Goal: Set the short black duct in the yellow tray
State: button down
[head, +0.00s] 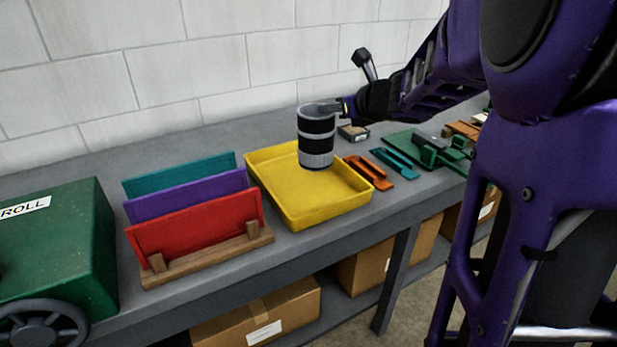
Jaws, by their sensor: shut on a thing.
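The short black duct (316,133) is an upright cylinder with a grey rim and a grey lower band. My gripper (328,108) comes from the right and is shut on the duct near its top rim. The yellow tray (319,212) lies on the bench, and the duct is over its back right part. I cannot tell whether the duct's bottom touches the tray floor or hangs just above it. The rest of the tray is empty.
A wooden rack (208,262) with red, purple and teal panels stands left of the tray. A green machine (62,250) marked ROLL is at far left.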

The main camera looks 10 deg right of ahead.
aim_at(330, 146)
notch_tip(330, 146, down, 10)
jog(key=b, duration=0.2)
jog(key=shift+r+b, duration=0.2)
jog(key=shift+b, duration=0.2)
jog(key=shift+f, duration=0.1)
jog(key=c, duration=0.9)
grip_release()
jog(key=shift+s, duration=0.1)
